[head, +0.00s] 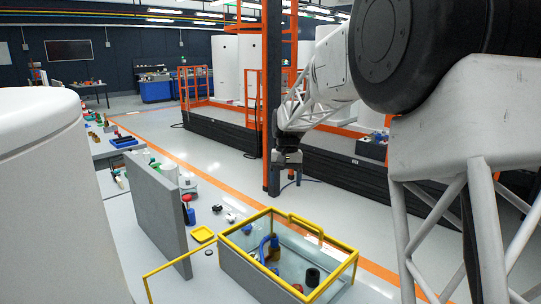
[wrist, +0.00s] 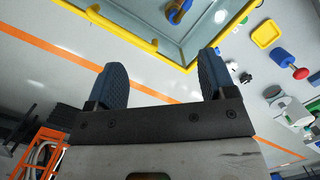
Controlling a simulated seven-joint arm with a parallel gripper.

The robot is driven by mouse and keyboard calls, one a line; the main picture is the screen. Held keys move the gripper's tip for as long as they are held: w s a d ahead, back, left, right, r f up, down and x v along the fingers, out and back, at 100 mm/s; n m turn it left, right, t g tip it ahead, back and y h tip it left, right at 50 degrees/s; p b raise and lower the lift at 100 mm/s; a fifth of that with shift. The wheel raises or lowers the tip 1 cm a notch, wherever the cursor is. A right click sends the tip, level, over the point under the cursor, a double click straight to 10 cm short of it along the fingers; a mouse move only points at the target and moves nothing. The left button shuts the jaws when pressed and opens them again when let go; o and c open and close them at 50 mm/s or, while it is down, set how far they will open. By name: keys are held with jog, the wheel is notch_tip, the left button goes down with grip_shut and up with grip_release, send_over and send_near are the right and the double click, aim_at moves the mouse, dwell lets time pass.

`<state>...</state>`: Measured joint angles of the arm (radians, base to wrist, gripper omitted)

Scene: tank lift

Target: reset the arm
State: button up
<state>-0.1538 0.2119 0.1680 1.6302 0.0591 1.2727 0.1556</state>
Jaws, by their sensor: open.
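My gripper (head: 287,160) hangs in the air at the end of my arm, above and behind the glass tank in the head view. In the wrist view its two dark blue padded fingers (wrist: 162,72) stand wide apart with nothing between them. The glass tank (head: 346,262) has a yellow rim and stands at the lower middle of the head view. It holds a blue piece, a dark cylinder and a red piece. The tank's yellow rim (wrist: 140,42) also shows in the wrist view, beyond the fingers and apart from them.
A grey upright panel (head: 158,215) stands left of the tank. An orange post frame (head: 272,100) rises behind my gripper. A large white cylinder (head: 50,200) fills the left edge.

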jog(key=s+d+r+t, duration=0.1)
jog(key=s+d+r, duration=0.15)
jog(key=s, duration=0.55)
jog(key=s+d+r, duration=0.1)
jog(key=s+d, duration=0.2)
jog(key=s, duration=0.5)
jog(key=s+d+r+t, duration=0.1)
jog(key=s+d+r, duration=0.15)
jog(key=s, duration=0.55)
jog(key=s+d+f, duration=0.2)
jog(key=s, duration=0.6)
jog(key=s+d+f+t, duration=0.1)
jog(key=s+f, duration=0.2)
jog(key=s, duration=0.6)
jog(key=s+d+f+t, duration=0.1)
jog(key=s+d+f, duration=0.1)
jog(key=s, duration=0.6)
jog(key=shift+s+d+f+h, duration=0.25)
jog(key=shift+s+d+h, duration=0.05)
jog(key=shift+s+d, duration=0.05)
jog(key=shift+w+r, duration=0.1)
